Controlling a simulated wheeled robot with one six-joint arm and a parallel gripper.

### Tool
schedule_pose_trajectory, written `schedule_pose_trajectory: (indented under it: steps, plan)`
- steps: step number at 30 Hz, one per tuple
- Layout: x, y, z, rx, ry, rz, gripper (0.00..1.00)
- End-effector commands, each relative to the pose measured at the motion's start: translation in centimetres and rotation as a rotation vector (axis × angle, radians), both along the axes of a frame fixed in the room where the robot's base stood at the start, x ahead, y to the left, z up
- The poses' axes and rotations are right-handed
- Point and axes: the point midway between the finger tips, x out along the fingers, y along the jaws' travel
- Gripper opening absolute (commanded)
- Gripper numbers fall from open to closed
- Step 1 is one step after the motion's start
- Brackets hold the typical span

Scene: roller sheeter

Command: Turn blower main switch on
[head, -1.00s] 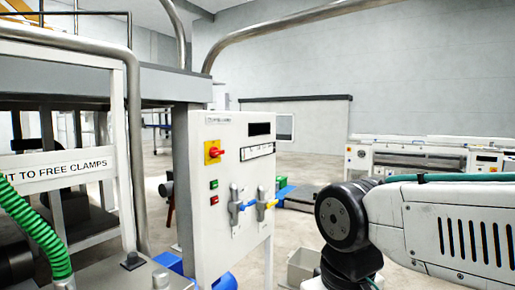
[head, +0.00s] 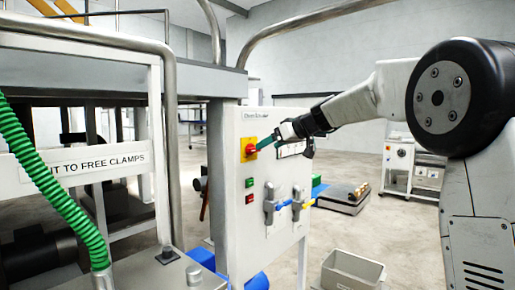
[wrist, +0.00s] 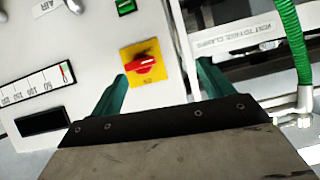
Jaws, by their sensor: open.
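The main switch is a red rotary knob on a yellow square plate, on the upper part of the white control panel (head: 285,125). The knob (head: 250,149) shows in the head view at the panel's left edge. In the wrist view the knob (wrist: 142,65) lies roughly horizontal in the picture. My gripper (head: 262,144) is open, its green fingers reaching in from the right, close to the switch. In the wrist view the fingers of my gripper (wrist: 164,71) stand apart, with the knob between them, nearer the left finger.
Green (head: 250,182) and red (head: 250,199) buttons sit below the switch. Blue (head: 283,205) and yellow (head: 309,203) valve handles stick out of the panel. A green hose (head: 60,195) and frame posts stand left. A grey bin (head: 352,270) stands on the floor.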

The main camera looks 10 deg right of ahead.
Motion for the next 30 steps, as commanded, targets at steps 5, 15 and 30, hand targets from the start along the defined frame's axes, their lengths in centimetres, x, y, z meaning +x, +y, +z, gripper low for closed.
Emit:
schedule_pose_trajectory:
  steps: [5, 15, 30]
  plan:
    - [4.4, -1.7, 0.4, 0.003, -0.099, -0.007, 0.80]
    - [8.0, 0.3, -1.0, 0.002, -0.119, -0.006, 0.80]
    - [10.8, 2.3, -2.4, 0.002, -0.118, -0.008, 0.80]
